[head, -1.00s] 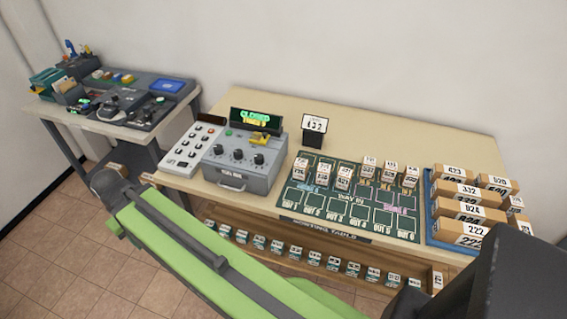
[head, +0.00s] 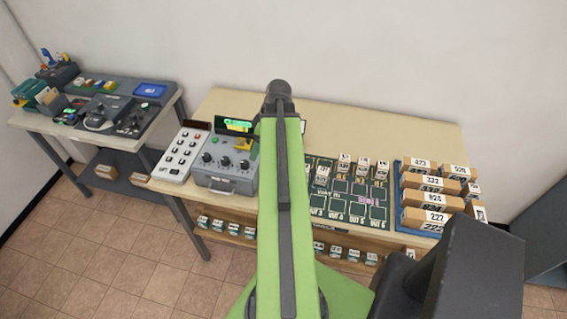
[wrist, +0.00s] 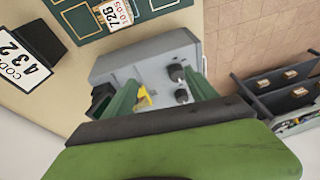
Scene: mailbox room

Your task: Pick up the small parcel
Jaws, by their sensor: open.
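Several brown parcels with white number labels, one of them the front parcel (head: 425,217), lie in a blue tray (head: 399,212) at the right end of the sorting table. Two smaller boxes (head: 472,189) stand at the tray's right side. Small labelled boxes (head: 322,176) stand on the green sorting board. I cannot tell which of these is the small parcel. My gripper (wrist: 160,84) is open and empty, its green fingers over the grey console in the wrist view, well left of the tray. In the head view my arm hides the gripper.
The grey console with knobs (head: 228,172) and a button panel (head: 181,153) stand on the table's left part. A code sign (wrist: 22,55) stands near the board. A second table (head: 32,122) with equipment is at the left. The shelf below holds small boxes (head: 335,251).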

